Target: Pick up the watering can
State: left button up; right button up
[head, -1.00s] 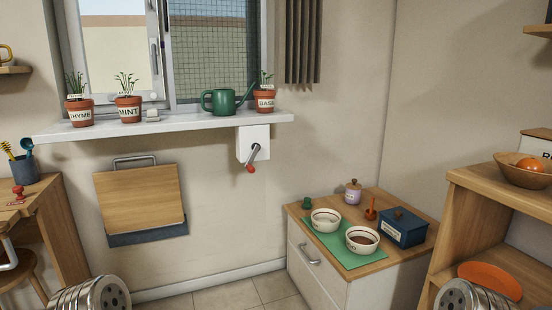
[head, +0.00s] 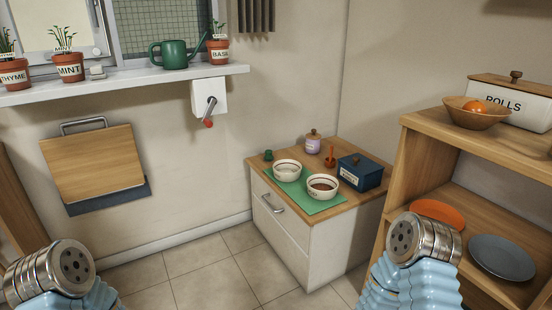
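The green watering can (head: 175,55) stands upright on the white windowsill (head: 135,78), in the upper left of the head view. Its handle is on the left and its spout points right, towards the basil pot (head: 218,50). The mint pot (head: 66,67) stands to its left, with a small pale object (head: 97,72) between them. Only metal and light blue parts of my two arms show, at the lower left and lower right. No gripper fingers show, and both arms are well away from the can.
A crank with a red knob (head: 208,123) juts out under the sill. A folding wooden board (head: 93,163) hangs on the wall. A low cabinet (head: 300,235) holds bowls and a blue box (head: 360,172). An open shelf (head: 480,150) stands at right. The floor (head: 210,265) between is clear.

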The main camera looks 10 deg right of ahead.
aim_at(174, 53)
jog(key=i+j+z, duration=0.15)
jog(key=i, duration=0.3)
jog(key=i+j+z, duration=0.1)
jog(key=i+j, duration=0.3)
jog(key=i, duration=0.1)
